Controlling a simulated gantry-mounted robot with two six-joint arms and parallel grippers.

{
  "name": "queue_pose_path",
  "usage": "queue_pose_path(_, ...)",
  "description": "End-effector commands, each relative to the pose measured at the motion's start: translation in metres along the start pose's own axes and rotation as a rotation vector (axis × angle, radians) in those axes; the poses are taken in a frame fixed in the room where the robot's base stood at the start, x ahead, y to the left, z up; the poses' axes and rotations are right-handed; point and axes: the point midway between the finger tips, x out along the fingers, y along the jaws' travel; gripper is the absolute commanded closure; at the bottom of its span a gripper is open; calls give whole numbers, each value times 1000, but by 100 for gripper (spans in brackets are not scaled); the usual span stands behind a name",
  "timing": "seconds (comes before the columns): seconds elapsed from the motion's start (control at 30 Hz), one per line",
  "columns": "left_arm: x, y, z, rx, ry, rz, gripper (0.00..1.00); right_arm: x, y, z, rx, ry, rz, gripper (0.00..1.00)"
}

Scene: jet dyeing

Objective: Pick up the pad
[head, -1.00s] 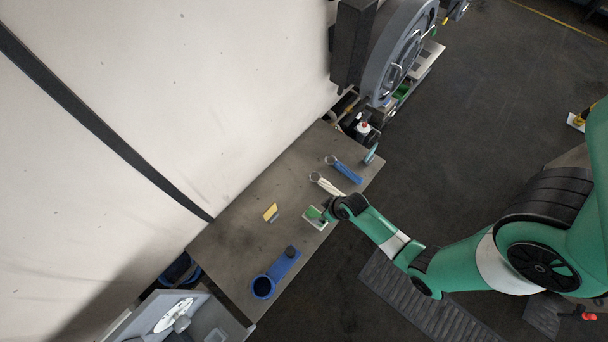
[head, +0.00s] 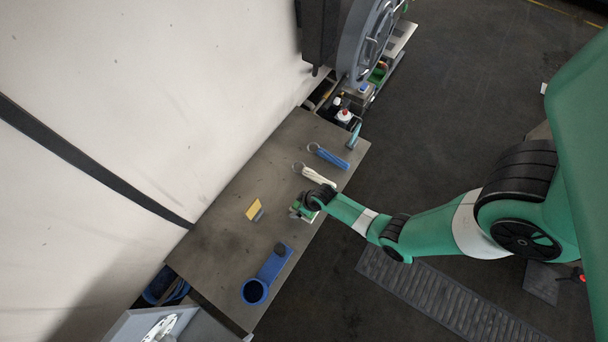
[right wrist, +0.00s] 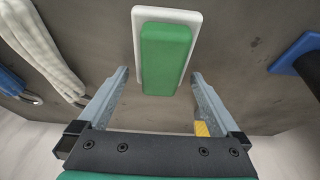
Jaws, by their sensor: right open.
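The green pad (right wrist: 166,58) is a rounded block on a white plate (right wrist: 166,14) in the right wrist view. My right gripper (right wrist: 159,75) is open, with one finger on each side of the pad and clear gaps between. The pad is not gripped. In the head view my right gripper (head: 303,208) is over the table's right edge and hides most of the pad and plate. My left gripper is in neither view.
On the table (head: 215,230) lie a yellow piece with a grey edge (head: 254,208), a blue holder with a ring (head: 270,272), a white strap (head: 318,176) and a blue strap (head: 328,157). A bottle (head: 344,116) stands beyond the far end. A pale wall borders the left.

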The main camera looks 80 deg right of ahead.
Motion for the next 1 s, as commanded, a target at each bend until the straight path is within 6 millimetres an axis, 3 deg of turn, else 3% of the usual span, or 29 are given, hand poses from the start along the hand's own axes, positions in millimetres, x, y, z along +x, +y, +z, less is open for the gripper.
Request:
queue_pose_path(0.2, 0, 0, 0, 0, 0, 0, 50, 1, 0, 0, 0, 0, 0, 0)
queue_pose_path(0.23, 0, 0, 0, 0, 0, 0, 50, 1, 0, 0, 0, 0, 0, 4)
queue_pose_path(0.67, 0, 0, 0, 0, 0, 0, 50, 1, 0, 0, 0, 0, 0, 80)
queue_pose_path(1.0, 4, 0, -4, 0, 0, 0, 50, -4, 0, -3, -1, 1, 0, 80)
